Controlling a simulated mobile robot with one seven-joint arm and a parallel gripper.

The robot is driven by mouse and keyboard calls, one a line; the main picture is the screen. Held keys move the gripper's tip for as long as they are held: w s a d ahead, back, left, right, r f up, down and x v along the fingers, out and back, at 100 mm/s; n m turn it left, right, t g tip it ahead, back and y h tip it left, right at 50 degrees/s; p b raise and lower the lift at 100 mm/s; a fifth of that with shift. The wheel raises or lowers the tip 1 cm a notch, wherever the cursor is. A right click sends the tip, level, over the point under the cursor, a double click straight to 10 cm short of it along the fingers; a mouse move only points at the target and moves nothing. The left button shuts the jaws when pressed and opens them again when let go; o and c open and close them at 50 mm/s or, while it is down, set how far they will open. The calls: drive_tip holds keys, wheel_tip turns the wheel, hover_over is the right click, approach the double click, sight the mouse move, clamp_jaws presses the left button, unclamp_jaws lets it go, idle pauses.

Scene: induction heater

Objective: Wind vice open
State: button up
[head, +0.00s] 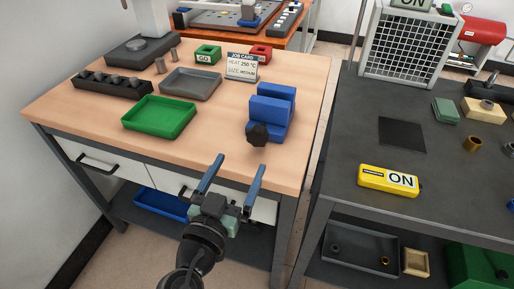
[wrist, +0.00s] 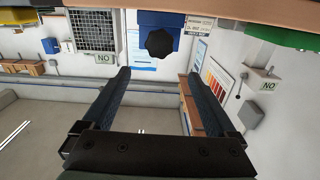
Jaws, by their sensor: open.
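The blue vice (head: 273,107) sits near the right front part of the wooden bench, with its jaws upright. Its black knob handle (head: 257,134) faces the front edge. In the wrist view the vice (wrist: 160,18) is at the top centre, with the knob (wrist: 160,43) just beyond my fingertips. My gripper (head: 240,163) is open and empty, in front of the bench's front edge and short of the knob. In the wrist view its two fingers (wrist: 159,73) spread to either side of the knob's line, apart from it. How wide the vice jaws stand open is hard to tell.
On the wooden bench (head: 90,125) are a green tray (head: 160,117), a grey tray (head: 190,84), a job card (head: 242,67) and small green and red boxes. A dark table (head: 345,140) at right holds a yellow ON block (head: 388,180). Drawer handles project below the bench top.

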sight(256, 141)
drive_tip(key=x, duration=0.4)
drive_tip(key=f+x, duration=0.1)
drive_tip(key=x, duration=0.3)
drive_tip(key=f+p+x, duration=0.1)
drive_tip(key=x, duration=0.3)
drive_tip(key=shift+d, duration=0.1)
drive_tip(key=c, duration=1.4)
